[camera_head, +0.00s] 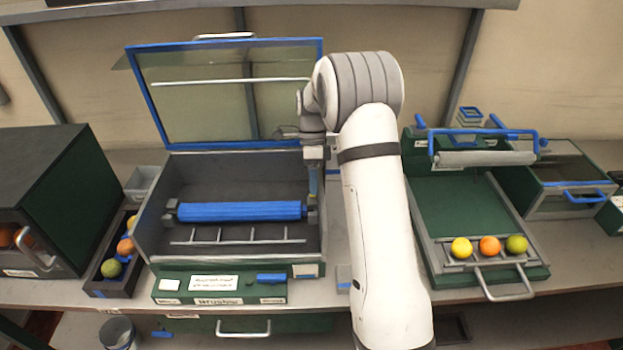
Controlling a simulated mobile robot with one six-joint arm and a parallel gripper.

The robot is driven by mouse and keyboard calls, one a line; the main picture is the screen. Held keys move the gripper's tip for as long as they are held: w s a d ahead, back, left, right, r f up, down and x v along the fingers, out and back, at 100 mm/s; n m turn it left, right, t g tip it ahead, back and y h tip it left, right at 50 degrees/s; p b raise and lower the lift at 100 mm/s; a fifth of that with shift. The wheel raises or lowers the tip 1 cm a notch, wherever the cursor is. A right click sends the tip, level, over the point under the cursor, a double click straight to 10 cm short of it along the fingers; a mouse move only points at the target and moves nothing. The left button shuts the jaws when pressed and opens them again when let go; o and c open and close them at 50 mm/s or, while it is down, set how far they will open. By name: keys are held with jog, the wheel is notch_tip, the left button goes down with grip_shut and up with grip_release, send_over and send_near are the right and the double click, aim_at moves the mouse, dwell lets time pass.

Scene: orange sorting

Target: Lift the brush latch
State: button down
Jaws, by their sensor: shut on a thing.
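The brush unit is an open grey box (150,225) on a green base, with its blue-framed clear lid (235,42) raised. A blue roller brush (240,211) lies across it, above a pale rack. The brush latch (312,187) is a small upright part at the brush's right end, partly hidden by my gripper. My gripper (313,172) points down from above at the box's right wall, shut on the latch. The fingertips are small here, and the exact contact is hard to see.
My white arm covers the bench right of the box. A green tray (455,200) with a roller and several fruits stands further right. A dark narrow tray (110,285) with fruits and a dark green cabinet (60,190) stand at left. The raised lid is close behind my gripper.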

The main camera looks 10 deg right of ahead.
jog(key=shift+w+a, duration=0.15)
jog(key=shift+a, duration=0.05)
